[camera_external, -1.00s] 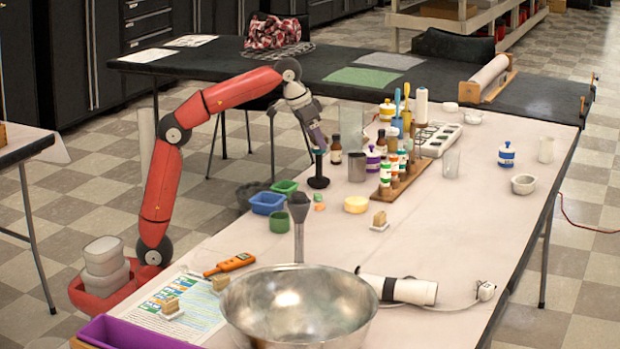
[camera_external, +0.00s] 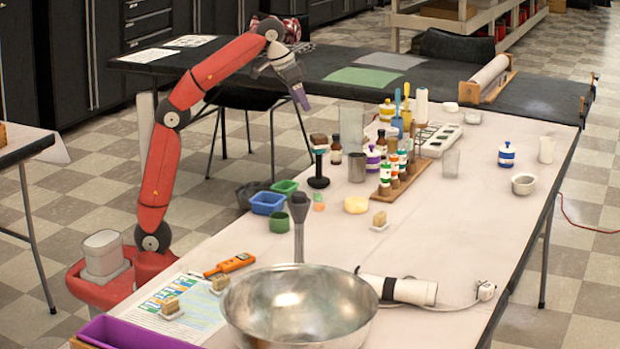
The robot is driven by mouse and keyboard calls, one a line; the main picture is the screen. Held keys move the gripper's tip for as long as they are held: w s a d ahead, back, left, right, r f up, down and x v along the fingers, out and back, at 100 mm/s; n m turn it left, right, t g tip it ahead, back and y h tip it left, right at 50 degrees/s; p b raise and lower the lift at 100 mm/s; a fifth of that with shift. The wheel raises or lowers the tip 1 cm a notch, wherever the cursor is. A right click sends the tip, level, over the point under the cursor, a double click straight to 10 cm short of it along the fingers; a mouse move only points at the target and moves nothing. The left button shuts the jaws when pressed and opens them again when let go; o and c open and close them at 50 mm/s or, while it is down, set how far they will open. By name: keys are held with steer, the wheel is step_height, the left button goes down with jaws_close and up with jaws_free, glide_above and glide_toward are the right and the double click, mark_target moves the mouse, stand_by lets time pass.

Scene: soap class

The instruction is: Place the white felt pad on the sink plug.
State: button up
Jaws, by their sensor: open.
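A black piece (camera_external: 318,178) with a wide round foot and a narrow stem stands upright on the table; it may be the sink plug. Similar brown blocks on white squares stand at the table's middle (camera_external: 379,227) and on the printed sheet (camera_external: 171,314).
Blue (camera_external: 267,203) and green (camera_external: 285,187) tubs stand left of the black piece. A brown bottle (camera_external: 336,151), a metal cup (camera_external: 356,168) and a bottle rack (camera_external: 412,178) stand right. A big steel bowl (camera_external: 300,310) fills the front.

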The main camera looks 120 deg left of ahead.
steer(key=s+d+f+m+t+h, duration=0.1)
steer(key=s+d+f+m, duration=0.15)
steer(key=d+f, duration=0.45)
steer(key=s+d+f+m+t+h, duration=0.1)
steer(key=s+d+f+m, duration=0.15)
steer(key=d+f, duration=0.5)
steer(key=s+d+f+m, duration=0.2)
steer(key=s+d+f, duration=0.2)
steer(key=f, duration=0.4)
steer(key=s+d+f+m+h, duration=0.1)
steer(key=s+d+f+m, duration=0.1)
steer(key=s+d+f, duration=0.3)
step_height(320, 180, down, 3)
steer(key=shift+s+d+r, duration=0.1)
steer(key=shift+s+d, duration=0.1)
steer(key=shift+d, duration=0.05)
